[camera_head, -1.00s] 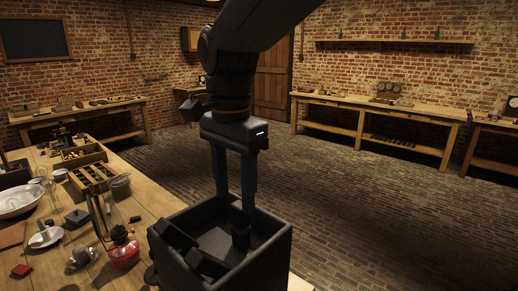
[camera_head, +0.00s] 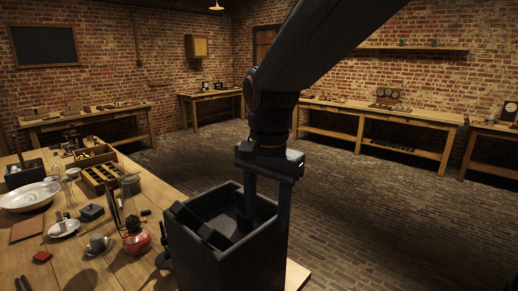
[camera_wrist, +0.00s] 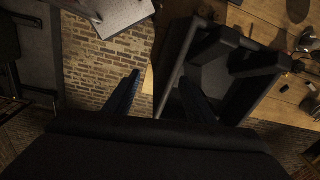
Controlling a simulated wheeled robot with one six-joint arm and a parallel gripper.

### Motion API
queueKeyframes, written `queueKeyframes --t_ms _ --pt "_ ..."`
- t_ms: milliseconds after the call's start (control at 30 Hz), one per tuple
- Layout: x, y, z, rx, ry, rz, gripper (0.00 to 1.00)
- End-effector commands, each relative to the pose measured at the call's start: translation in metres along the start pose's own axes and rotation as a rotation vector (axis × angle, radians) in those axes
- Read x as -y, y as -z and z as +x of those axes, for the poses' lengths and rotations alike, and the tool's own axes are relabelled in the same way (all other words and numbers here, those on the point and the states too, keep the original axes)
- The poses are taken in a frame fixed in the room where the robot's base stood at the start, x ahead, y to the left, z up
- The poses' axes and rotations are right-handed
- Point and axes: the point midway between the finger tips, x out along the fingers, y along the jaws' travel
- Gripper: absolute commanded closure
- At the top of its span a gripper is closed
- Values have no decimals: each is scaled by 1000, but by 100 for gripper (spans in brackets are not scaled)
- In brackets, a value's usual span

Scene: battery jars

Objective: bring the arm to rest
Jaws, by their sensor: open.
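My gripper (camera_head: 267,203) is open in the head view, with its fingers pointing down at the right side of a dark open-topped bin. One finger is over or inside the bin and the other hangs outside its right wall. The bin (camera_head: 215,262) stands at the near right end of the wooden bench and holds dark blocky things. In the wrist view the bin (camera_wrist: 172,62) lies at the right, close to one finger. Whether that finger touches its wall I cannot tell.
The bench (camera_head: 92,252) at the left holds a red-based lamp (camera_head: 136,240), a white bowl (camera_head: 30,196), a wooden compartment tray (camera_head: 100,177) and cups. Brick floor (camera_head: 370,235) to the right is clear. Other benches (camera_head: 385,115) line the brick walls.

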Motion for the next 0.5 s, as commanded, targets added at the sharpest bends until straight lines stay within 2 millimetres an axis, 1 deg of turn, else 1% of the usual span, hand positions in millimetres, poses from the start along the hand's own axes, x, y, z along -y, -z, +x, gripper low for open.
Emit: queueKeyframes --t_ms 33,167,267,400,500 --pt "-9 7 8 -4 4 -20 50" --pt "-32 24 29 -24 21 -105 50" --pt "-58 39 50 -47 33 -186 50" --pt "-102 56 81 -92 44 -322 50" --pt "-130 63 98 -124 45 -412 50"
